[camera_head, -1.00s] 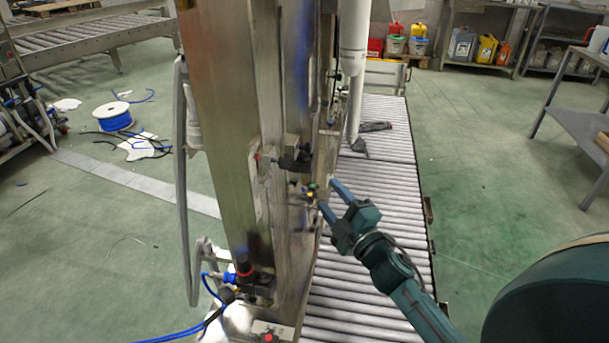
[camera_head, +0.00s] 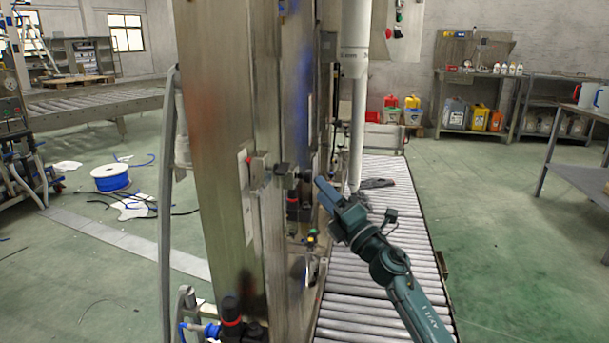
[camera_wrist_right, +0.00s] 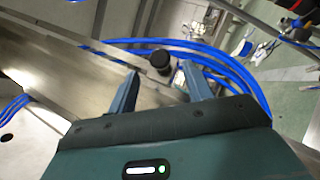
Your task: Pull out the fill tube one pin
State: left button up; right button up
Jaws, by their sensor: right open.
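The white fill tube (camera_head: 354,100) hangs upright beside the steel column (camera_head: 225,150). My right gripper (camera_head: 326,190) is open and empty, right of the column and in front of the tube's lower end. In the right wrist view its two blue-grey fingers (camera_wrist_right: 160,78) stand apart. A round black knob (camera_wrist_right: 159,61) shows beyond and between the fingertips, apart from them; I cannot tell whether it is the pin. Small black fittings (camera_head: 286,172) sit on the column left of the gripper. No pin is clearly made out. My left gripper is not in view.
A roller conveyor (camera_head: 372,300) runs below my right arm, with a dark object (camera_head: 377,183) on it. Small coloured fittings (camera_head: 311,238) stick out from the column below the gripper. Blue hoses (camera_wrist_right: 215,60) curve behind the fingers. Green floor (camera_head: 485,220) is clear at right.

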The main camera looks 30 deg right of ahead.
aim_at(305, 176)
jog(key=x, duration=0.8)
jog(key=shift+b, duration=0.45)
jog(key=shift+a+f, duration=0.1)
grip_shut()
jog(key=shift+s, duration=0.1)
